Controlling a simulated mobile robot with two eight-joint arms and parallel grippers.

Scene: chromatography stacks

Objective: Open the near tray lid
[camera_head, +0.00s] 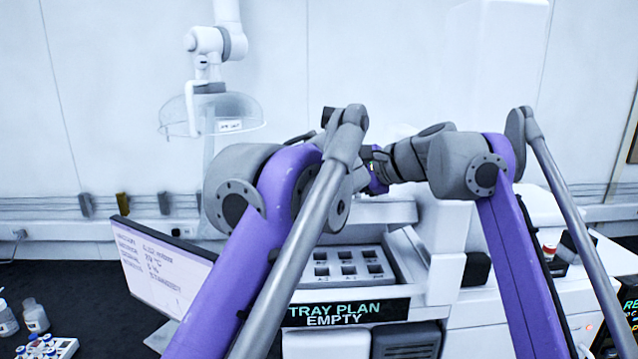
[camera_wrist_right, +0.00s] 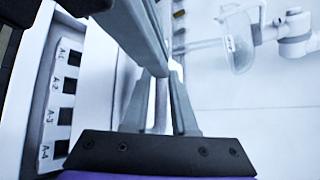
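The tray (camera_head: 384,253) stands open to view below the centre of the head view, its labelled slots showing above the "TRAY PLAN EMPTY" sign (camera_head: 346,312). A pale panel (camera_head: 388,211) stands just above and behind it; I cannot tell whether it is the lid. My right gripper (camera_wrist_right: 160,72) has its two fingers apart, with a narrow grey bar between them in the wrist view; I see no clear contact. In the head view the right wrist reaches in above the tray, and its fingers are hidden. My left gripper is hidden behind its own arm.
A monitor (camera_head: 165,265) stands left of the tray. Small bottles (camera_head: 35,315) and a vial rack (camera_head: 48,346) are at the lower left. A clear shield (camera_head: 225,112) hangs from a white arm at the back. Slot labels (camera_wrist_right: 62,105) run along the left in the wrist view.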

